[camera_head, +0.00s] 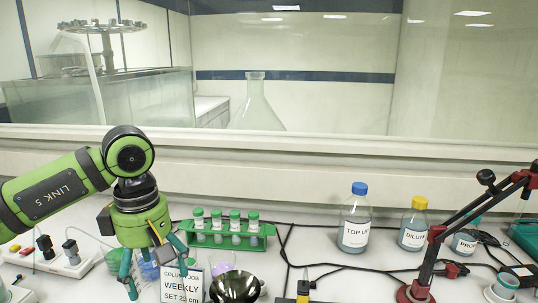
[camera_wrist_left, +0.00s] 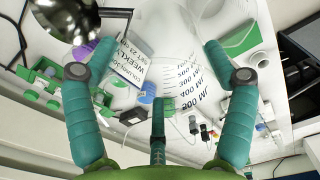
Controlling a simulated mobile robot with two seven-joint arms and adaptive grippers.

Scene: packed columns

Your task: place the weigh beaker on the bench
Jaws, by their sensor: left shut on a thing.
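My left gripper (camera_head: 158,284) hangs over the left part of the bench (camera_head: 330,235), its teal fingers pointing down. In the left wrist view, the clear weigh beaker (camera_wrist_left: 185,72) with dark volume marks sits between the fingers of the left gripper (camera_wrist_left: 158,60), which is shut on it. The beaker is see-through, so its outline and base are hard to make out, and I cannot tell how far it is from the bench. In the head view it is barely visible among the fingers. My right gripper is not in view.
A sign card (camera_head: 183,284) and a dark shiny bowl (camera_head: 236,287) are just right of the gripper. Behind stands a green tube rack (camera_head: 228,238). Power sockets (camera_head: 62,262) lie left. Bottles (camera_head: 355,222) and a red-black jointed stand (camera_head: 432,250) are right. Cables cross the middle bench.

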